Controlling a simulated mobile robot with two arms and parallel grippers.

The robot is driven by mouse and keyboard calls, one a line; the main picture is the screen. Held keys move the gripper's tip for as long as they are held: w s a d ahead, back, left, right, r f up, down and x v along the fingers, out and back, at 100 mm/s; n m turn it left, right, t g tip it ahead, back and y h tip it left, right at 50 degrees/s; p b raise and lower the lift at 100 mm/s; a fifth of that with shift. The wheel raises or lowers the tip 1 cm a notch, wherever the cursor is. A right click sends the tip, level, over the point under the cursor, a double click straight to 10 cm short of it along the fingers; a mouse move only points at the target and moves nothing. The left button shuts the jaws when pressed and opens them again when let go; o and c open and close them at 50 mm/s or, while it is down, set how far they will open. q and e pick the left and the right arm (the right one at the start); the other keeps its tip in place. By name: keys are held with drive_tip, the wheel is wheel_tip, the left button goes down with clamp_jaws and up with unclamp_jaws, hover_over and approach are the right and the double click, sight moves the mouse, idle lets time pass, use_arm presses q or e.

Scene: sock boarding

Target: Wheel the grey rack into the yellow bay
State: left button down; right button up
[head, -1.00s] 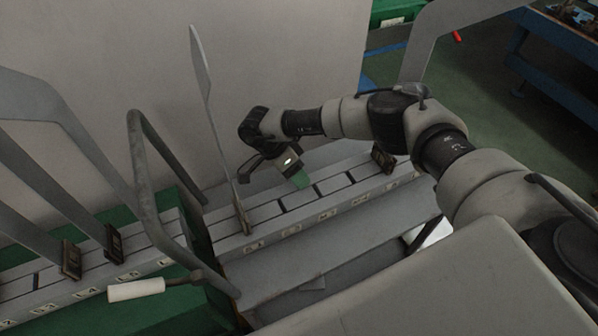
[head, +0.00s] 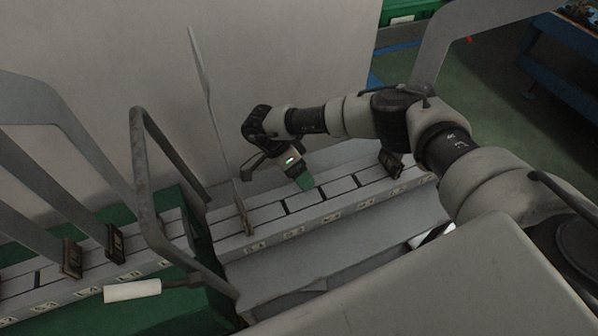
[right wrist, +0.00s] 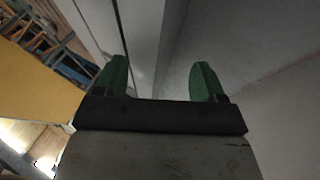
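A long grey rack (head: 348,212) with a row of slots and labels runs across the middle of the head view. A flat grey board (head: 208,90) stands upright in it near its left end. A bent grey tube handle (head: 140,170) rises at that end. My right gripper (head: 304,182) is over the rack's slotted top, green fingertips pointing down; I cannot tell whether they touch. In the right wrist view its fingers (right wrist: 160,80) are apart with nothing between them. A yellow panel (right wrist: 40,95) fills that view's left side; I cannot tell whether it is the bay. My left gripper is out of view.
A green-bodied unit (head: 60,312) with grey boards stands at the left. A white cylindrical grip (head: 132,291) juts out low left. A pale wall (head: 290,60) stands behind. A blue bench (head: 560,75) is at the upper right, with open green floor (head: 490,90) beside it.

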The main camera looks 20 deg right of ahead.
drive_tip(key=shift+f, duration=0.15)
drive_tip(key=v, duration=1.1)
idle(0.5)
